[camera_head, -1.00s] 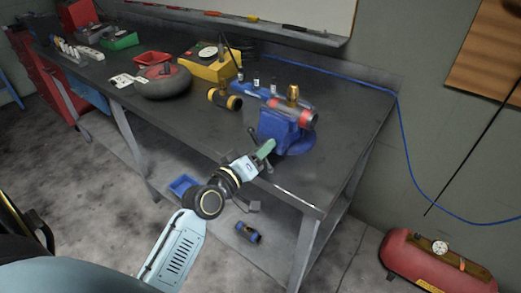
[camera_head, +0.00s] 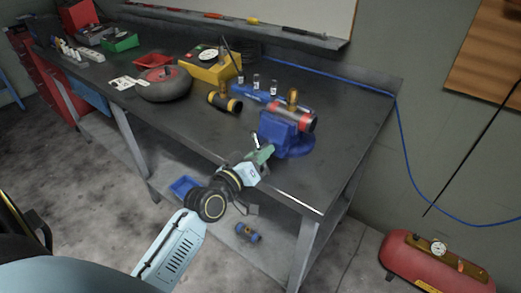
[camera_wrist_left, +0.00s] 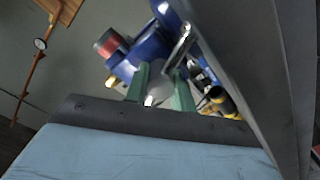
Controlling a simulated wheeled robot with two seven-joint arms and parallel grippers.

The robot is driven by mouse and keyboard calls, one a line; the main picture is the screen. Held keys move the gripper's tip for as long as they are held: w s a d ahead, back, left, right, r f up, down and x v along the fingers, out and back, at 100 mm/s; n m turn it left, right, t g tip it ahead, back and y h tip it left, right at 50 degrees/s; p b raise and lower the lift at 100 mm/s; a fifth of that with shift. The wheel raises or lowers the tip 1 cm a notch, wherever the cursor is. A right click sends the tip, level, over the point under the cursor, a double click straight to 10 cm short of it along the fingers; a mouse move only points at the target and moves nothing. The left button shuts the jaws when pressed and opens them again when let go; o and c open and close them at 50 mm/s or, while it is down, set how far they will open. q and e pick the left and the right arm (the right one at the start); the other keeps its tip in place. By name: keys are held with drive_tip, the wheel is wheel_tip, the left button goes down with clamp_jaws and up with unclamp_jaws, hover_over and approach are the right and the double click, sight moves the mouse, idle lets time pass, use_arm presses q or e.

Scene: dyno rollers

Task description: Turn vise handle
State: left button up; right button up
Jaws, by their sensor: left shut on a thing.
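The blue vise (camera_head: 285,132) stands at the front edge of the workbench, with a silver and red cylinder (camera_head: 298,117) in its jaws. The vise's metal handle (camera_head: 255,140) shows as a short bar tip beside my left gripper (camera_head: 262,155). In the left wrist view, the green fingers of the gripper (camera_wrist_left: 160,88) are closed around the handle's grey middle, and a bright arm of the handle (camera_wrist_left: 181,46) slants up to the right. The vise body (camera_wrist_left: 146,52) shows beyond them. The rest of the handle is partly hidden by the fingers. My right gripper is in neither view.
A blue bin (camera_head: 183,187) and a blue part (camera_head: 248,233) lie below. A red tank (camera_head: 436,265) stands at right.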

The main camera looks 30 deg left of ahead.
use_arm(q)
drive_tip(key=shift+m, duration=0.3)
drive_tip(key=o, duration=1)
drive_tip(key=shift+s, duration=0.1)
drive_tip(key=s+a, duration=0.1)
drive_tip(key=s, duration=1.2)
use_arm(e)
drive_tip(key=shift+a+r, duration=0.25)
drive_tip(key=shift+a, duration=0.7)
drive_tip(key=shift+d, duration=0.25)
